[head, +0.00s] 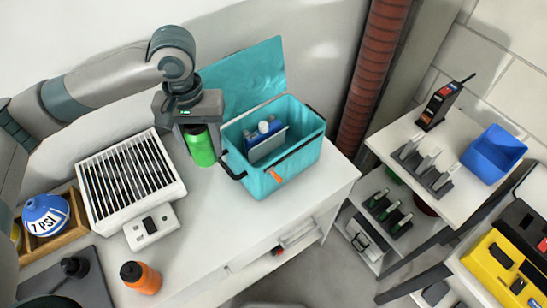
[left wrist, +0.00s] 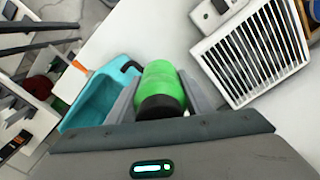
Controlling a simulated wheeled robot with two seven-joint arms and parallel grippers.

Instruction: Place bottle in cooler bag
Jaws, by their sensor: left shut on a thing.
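A green bottle (head: 200,148) with a black cap is held upright in my left gripper (head: 198,128), just left of the cooler bag. I cannot tell whether its base touches the table. In the left wrist view the green bottle (left wrist: 165,82) sits between the two grey fingers, which press on its sides. The teal cooler bag (head: 295,163) stands on the table with its lid (head: 245,75) open behind it. White and blue items (head: 264,138) are inside it. The bag also shows in the left wrist view (left wrist: 97,95), beside the bottle. My right gripper is not in view.
A white slatted box (head: 165,190) and a white switch box (head: 152,226) stand left of the bottle. An orange bottle (head: 141,278) is near the front. The white table (head: 225,225) is clear before the bag. Shelves with a blue bin (head: 494,154) stand right, beyond a gap.

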